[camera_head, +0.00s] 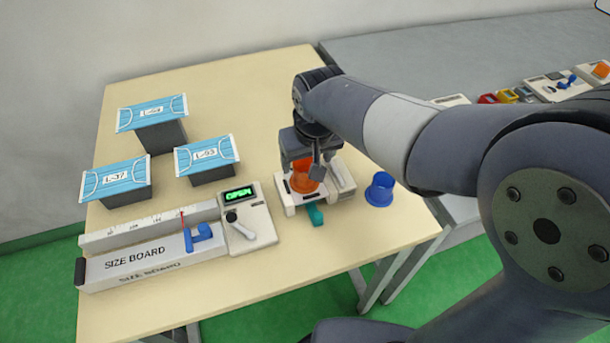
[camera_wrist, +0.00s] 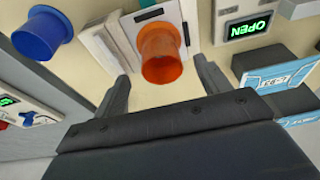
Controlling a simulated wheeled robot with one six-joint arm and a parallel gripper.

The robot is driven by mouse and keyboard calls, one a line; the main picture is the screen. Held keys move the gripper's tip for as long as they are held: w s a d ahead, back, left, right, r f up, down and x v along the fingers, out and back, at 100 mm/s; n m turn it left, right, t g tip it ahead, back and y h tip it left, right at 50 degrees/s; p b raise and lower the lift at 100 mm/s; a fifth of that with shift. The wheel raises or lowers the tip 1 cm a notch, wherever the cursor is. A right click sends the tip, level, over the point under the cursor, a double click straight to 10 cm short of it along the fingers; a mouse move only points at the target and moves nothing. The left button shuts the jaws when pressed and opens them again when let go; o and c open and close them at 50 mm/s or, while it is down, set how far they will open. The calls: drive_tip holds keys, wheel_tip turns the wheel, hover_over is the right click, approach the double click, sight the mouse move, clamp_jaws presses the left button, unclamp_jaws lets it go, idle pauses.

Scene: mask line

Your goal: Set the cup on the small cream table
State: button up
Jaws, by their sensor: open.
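An orange cup (camera_head: 304,178) stands on a small white fixture (camera_head: 291,207) on the cream table (camera_head: 235,80). The cup also shows in the wrist view (camera_wrist: 162,50), centred between the fingers. My gripper (camera_head: 301,167) is open just above the cup, with one finger on either side; I cannot tell whether they touch it. The gripper also shows in the wrist view (camera_wrist: 161,70). A blue cup (camera_head: 380,188) stands on the table right of the fixture, near its right edge, and shows in the wrist view (camera_wrist: 42,34).
A size board (camera_head: 150,262) and a box with a green display (camera_head: 248,220) lie left of the fixture. Blue masks on dark blocks (camera_head: 160,134) stand behind them. A teal piece (camera_head: 315,214) sits at the fixture's front. A grey bench (camera_head: 400,60) adjoins at right. The table's back is clear.

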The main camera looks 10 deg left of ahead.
sight(304, 168)
drive_tip(key=shift+x, duration=2.65)
drive_tip(key=shift+a, duration=0.2)
drive_tip(key=shift+c, duration=0.5)
drive_tip(key=shift+r, duration=0.1)
drive_tip(key=c, duration=1)
